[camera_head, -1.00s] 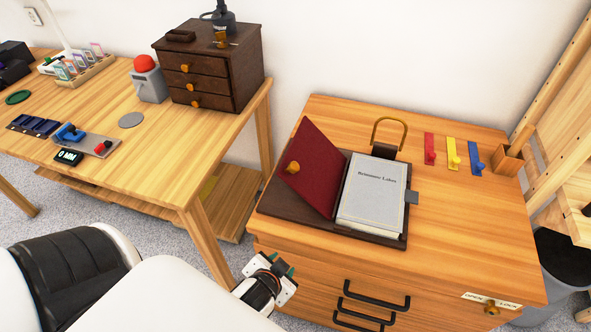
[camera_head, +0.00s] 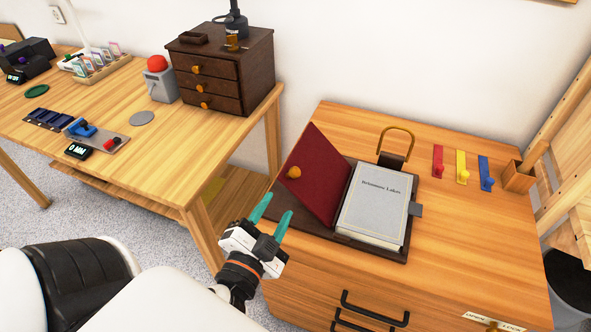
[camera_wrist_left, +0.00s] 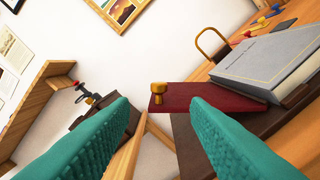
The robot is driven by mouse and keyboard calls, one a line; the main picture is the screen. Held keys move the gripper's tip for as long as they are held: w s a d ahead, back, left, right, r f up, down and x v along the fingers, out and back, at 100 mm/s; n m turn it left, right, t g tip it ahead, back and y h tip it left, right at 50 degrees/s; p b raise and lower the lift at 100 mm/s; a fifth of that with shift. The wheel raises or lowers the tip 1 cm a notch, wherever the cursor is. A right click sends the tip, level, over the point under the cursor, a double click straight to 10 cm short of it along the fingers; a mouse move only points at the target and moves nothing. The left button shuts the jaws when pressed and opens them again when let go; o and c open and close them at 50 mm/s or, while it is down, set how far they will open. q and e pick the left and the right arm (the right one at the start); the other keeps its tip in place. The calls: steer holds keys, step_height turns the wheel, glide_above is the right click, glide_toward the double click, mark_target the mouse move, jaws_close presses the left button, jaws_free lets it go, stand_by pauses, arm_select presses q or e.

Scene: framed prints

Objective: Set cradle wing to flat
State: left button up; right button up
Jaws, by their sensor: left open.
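The cradle wing (camera_head: 314,177) is a dark red panel with a brass knob (camera_head: 294,172). It stands tilted up on the left side of the dark brown cradle base (camera_head: 379,249), beside the grey book (camera_head: 375,203). My left gripper (camera_head: 272,213) is open and empty, just left of and in front of the wing, near the cabinet's left edge. In the left wrist view, the wing (camera_wrist_left: 210,103) and its knob (camera_wrist_left: 157,93) show between the two teal fingers, a little beyond the tips. My right gripper is not in view.
The cradle stands on a wooden cabinet (camera_head: 450,240). A brass loop handle (camera_head: 397,142) stands behind the book. Red, yellow and blue hook plates (camera_head: 462,167) lie to the right. A wooden table (camera_head: 175,170) with a brown drawer box (camera_head: 222,70) stands at the left, across a gap.

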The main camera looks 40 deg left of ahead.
mark_target(293, 176)
arm_select(q)
steer(key=p+x, duration=0.5)
steer(key=x, duration=0.5)
steer(key=shift+w+a+r, duration=0.15)
steer(key=shift+w+a, duration=0.15)
steer(key=shift+w, duration=0.4)
jaws_close()
